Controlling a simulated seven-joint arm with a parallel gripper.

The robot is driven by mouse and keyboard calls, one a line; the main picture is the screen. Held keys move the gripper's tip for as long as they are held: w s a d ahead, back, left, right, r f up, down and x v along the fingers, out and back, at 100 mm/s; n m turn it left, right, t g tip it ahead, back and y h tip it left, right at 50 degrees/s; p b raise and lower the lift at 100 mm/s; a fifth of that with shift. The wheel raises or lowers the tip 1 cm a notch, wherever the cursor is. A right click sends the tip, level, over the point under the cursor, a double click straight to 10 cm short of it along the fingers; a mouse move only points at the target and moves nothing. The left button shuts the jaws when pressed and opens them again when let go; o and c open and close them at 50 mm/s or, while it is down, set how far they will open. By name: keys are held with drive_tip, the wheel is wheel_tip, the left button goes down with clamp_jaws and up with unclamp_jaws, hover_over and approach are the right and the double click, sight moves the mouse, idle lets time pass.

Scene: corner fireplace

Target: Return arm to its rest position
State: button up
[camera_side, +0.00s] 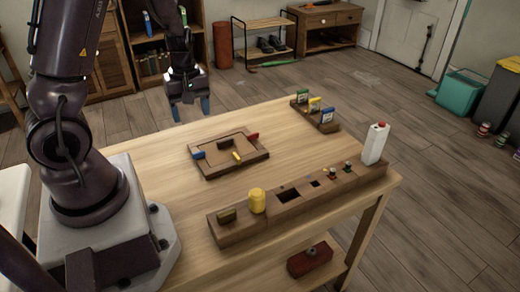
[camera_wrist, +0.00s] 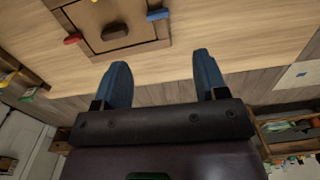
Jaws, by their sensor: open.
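My gripper (camera_side: 190,108) is open and empty. It hangs above the far left edge of the wooden table (camera_side: 140,148), with its blue fingertips pointing down. In the wrist view my gripper (camera_wrist: 162,85) shows two blue fingers spread apart with nothing between them. The finger tips point toward the wooden table top (camera_wrist: 230,35). My arm rises from its base at the table's left side.
A square wooden board (camera_side: 205,172) with coloured pegs sits mid-table. A long wooden block (camera_side: 228,236) holds a yellow cylinder (camera_side: 257,201) and a white bottle (camera_side: 375,144). A small rack (camera_side: 318,120) with coloured cards stands at the back right. The table's front left is bare.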

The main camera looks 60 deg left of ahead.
drive_tip(key=s+d+r+m+t, duration=0.2)
drive_tip(key=d+r+m+t, duration=0.1)
drive_tip(key=d+r+m, duration=0.6)
drive_tip(key=s+d+r+m+t, duration=0.2)
drive_tip(key=d+r+m, duration=0.6)
drive_tip(key=d+r, duration=0.2)
drive_tip(key=shift+d+r+m+t, duration=0.2)
drive_tip(key=shift+r+m+t, duration=0.2)
drive_tip(key=shift+r, duration=0.1)
